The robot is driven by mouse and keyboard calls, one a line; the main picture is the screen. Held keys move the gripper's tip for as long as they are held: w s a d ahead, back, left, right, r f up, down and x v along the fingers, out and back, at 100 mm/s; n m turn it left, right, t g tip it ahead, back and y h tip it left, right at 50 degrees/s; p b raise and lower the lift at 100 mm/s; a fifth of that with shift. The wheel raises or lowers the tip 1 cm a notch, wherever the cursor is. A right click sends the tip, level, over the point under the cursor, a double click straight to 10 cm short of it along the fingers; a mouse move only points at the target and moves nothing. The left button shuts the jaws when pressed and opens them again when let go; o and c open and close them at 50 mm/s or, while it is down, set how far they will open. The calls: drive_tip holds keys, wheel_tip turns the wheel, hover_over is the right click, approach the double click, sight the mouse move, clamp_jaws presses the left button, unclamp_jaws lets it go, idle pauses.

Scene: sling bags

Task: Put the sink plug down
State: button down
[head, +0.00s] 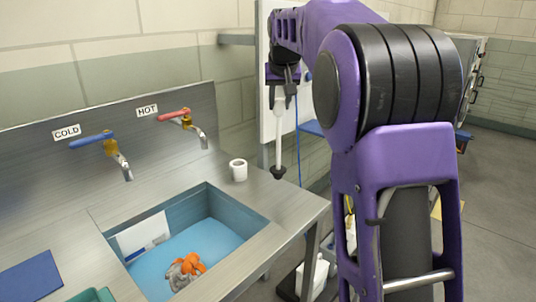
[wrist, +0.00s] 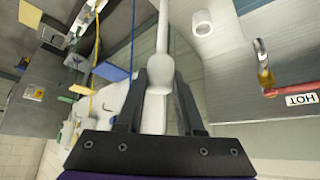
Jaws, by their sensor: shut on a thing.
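My gripper (head: 284,84) is shut on the white handle of the sink plug (head: 279,130), which hangs upright with its dark, flared end down. In the head view the plug's lower end appears near the back right end of the steel counter (head: 285,208), with its height above the counter hard to judge. In the wrist view my gripper (wrist: 160,82) has its dark fingers on both sides of the plug's pale handle (wrist: 162,50). The dark end is not clear in the wrist view. The sink basin (head: 225,211) lies left of the plug.
A white mug (head: 238,170) stands on the counter behind the basin. Orange and grey items (head: 187,267) lie in the basin beside a white card (head: 143,237). Blue cold (head: 92,138) and red hot (head: 174,115) taps are behind. Bare counter lies right of the basin.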

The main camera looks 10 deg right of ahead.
drive_tip(key=shift+f+b, duration=0.75)
drive_tip(key=shift+f, duration=2.8)
drive_tip(key=shift+f, duration=0.2)
drive_tip(key=c, duration=0.5)
unclamp_jaws()
drive_tip(key=shift+c, duration=0.2)
drive_tip(key=shift+r, duration=0.15)
drive_tip(key=shift+s+r, duration=0.15)
drive_tip(key=shift+r, duration=0.15)
drive_tip(key=p, duration=0.2)
approach(279, 126)
drive_tip(key=shift+v, duration=1)
